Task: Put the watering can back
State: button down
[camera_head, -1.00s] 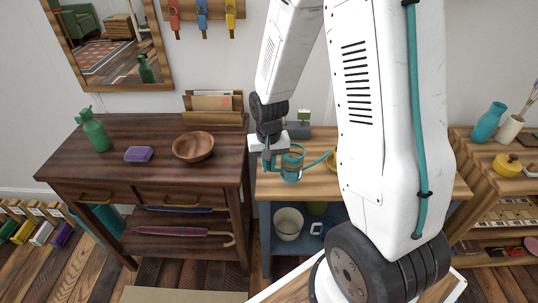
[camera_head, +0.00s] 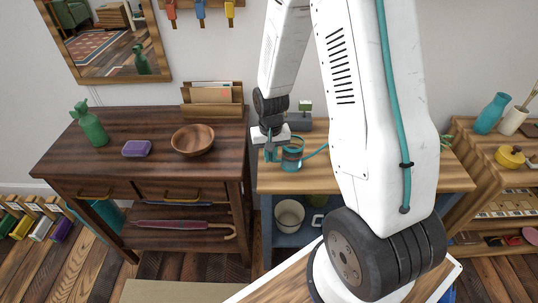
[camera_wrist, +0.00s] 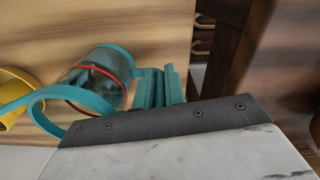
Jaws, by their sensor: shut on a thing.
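The watering can (camera_head: 292,155) is a small teal can with a glassy, see-through body and a red band. It is at the left end of the light wooden tabletop of the blue table. Its thin teal spout points right, towards my arm. My gripper (camera_head: 271,154) is at the can's left side, shut on it. In the wrist view the can (camera_wrist: 92,78) lies beside the teal fingers of my gripper (camera_wrist: 160,88), with its handle side at them. I cannot tell whether the can's base touches the tabletop.
A white pot (camera_head: 289,215) stands on the blue table's lower shelf. A yellow round thing (camera_wrist: 14,98) lies near the can's spout.

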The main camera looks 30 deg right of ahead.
jog(key=shift+f, duration=0.1)
jog(key=c, duration=1.5)
grip_release()
jog(key=shift+a, duration=0.1)
notch_tip(320, 180, up, 13)
jog(key=shift+f, duration=0.2)
jog(key=s+a+r+n, duration=0.1)
jog(key=s+a+r, duration=0.2)
jog(key=s+r, duration=0.3)
jog(key=s+a+r+n, duration=0.2)
jog(key=s+r, duration=0.4)
jog(key=s, duration=0.3)
jog(key=s+a+r+n+t, duration=0.1)
jog(key=s+a+r, duration=0.2)
jog(key=s+r, duration=0.3)
jog(key=shift+s+a+r+n, duration=0.1)
jog(key=shift+s+a+n, duration=0.1)
jog(key=shift+s, duration=0.35)
jog(key=shift+s+a+n, duration=0.1)
jog(key=shift+s+a, duration=0.1)
jog(key=shift+s, duration=0.35)
